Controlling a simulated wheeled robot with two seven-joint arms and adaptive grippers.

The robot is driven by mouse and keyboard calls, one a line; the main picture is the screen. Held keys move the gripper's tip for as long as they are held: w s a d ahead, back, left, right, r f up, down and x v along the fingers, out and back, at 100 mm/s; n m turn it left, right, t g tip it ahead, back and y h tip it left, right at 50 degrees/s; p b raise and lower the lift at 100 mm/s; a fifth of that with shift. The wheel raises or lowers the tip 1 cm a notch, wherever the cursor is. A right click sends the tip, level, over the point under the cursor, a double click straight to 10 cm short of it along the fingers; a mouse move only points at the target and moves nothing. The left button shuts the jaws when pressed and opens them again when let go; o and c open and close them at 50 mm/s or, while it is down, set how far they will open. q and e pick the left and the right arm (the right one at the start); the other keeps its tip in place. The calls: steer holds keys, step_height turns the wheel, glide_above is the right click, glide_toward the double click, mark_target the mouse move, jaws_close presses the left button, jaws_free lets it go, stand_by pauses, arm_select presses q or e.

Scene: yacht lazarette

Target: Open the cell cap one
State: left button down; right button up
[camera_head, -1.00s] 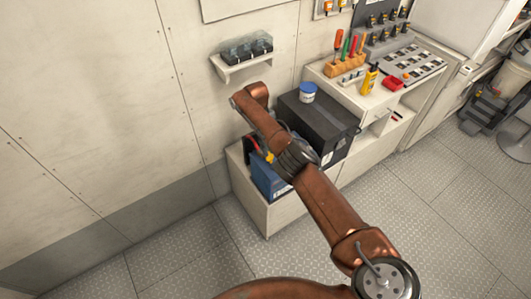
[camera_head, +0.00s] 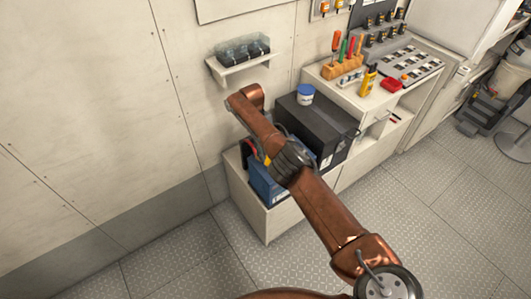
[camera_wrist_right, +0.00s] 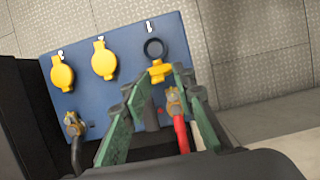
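The blue battery (camera_wrist_right: 80,98) fills the upper part of the right wrist view and shows beside my arm in the head view (camera_head: 268,188). Two yellow caps, the left (camera_wrist_right: 62,73) and middle (camera_wrist_right: 104,60), lie closed on it. At the right cell a dark round port (camera_wrist_right: 153,48) is uncovered, and its yellow cap (camera_wrist_right: 160,71) is swung back toward my gripper. My right gripper (camera_wrist_right: 161,83) has its green fingers apart, with this cap between or just beyond the tips; contact is unclear. In the head view my arm hides most of this gripper. My left gripper is out of view.
Battery terminals, one with a red lead (camera_wrist_right: 180,125), sit near the fingers. A black box (camera_head: 318,128) with a blue-lidded jar (camera_head: 305,94) stands beside the battery. A wall shelf (camera_head: 238,72) is above. The floor in front is clear.

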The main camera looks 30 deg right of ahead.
steer(key=shift+o, duration=0.4)
steer(key=shift+f, duration=0.1)
step_height(320, 180, up, 10)
stand_by(1.2)
stand_by(0.4)
